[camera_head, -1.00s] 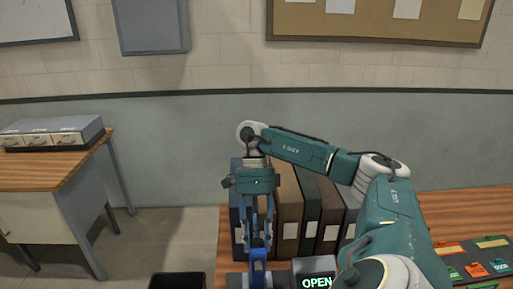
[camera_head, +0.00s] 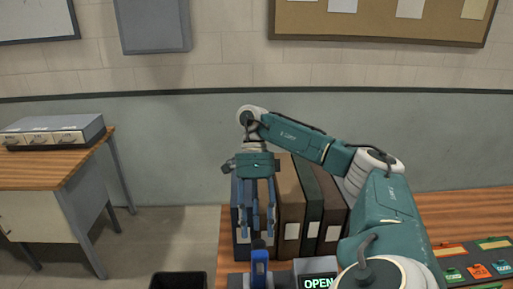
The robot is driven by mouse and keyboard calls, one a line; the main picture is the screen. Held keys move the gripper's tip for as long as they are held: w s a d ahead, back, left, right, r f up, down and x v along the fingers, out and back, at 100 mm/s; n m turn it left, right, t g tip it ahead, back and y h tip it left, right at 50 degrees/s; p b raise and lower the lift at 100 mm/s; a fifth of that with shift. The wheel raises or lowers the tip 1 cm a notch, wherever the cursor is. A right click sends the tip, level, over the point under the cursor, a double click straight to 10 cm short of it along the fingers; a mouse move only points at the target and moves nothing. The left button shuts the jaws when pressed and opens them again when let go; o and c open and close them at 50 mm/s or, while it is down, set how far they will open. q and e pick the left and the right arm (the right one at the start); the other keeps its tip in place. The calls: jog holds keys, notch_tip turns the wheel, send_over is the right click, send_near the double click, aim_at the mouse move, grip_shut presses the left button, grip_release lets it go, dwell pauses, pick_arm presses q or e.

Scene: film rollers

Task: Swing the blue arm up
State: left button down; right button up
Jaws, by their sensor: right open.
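The blue arm (camera_head: 259,265) stands upright at the bottom middle of the head view, on a dark grey device beside a lit display (camera_head: 319,283) that reads "OPEN". My right gripper (camera_head: 257,234) points down just above the blue arm. Its fingers are open and empty, and a small gap shows between the fingertips and the blue arm's top. The lower part of the device is cut off by the picture's edge. My left gripper is not in view.
Several upright binders (camera_head: 290,205) stand on the wooden table behind my right gripper. A panel with coloured tags (camera_head: 478,268) lies at the right. A black bin (camera_head: 178,281) is at the bottom left of the table. A desk (camera_head: 60,170) with a drawer unit stands far left.

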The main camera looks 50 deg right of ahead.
jog(key=v, duration=0.7)
jog(key=shift+d+r, duration=0.15)
jog(key=shift+r, duration=0.15)
dwell(0.3)
dwell(0.7)
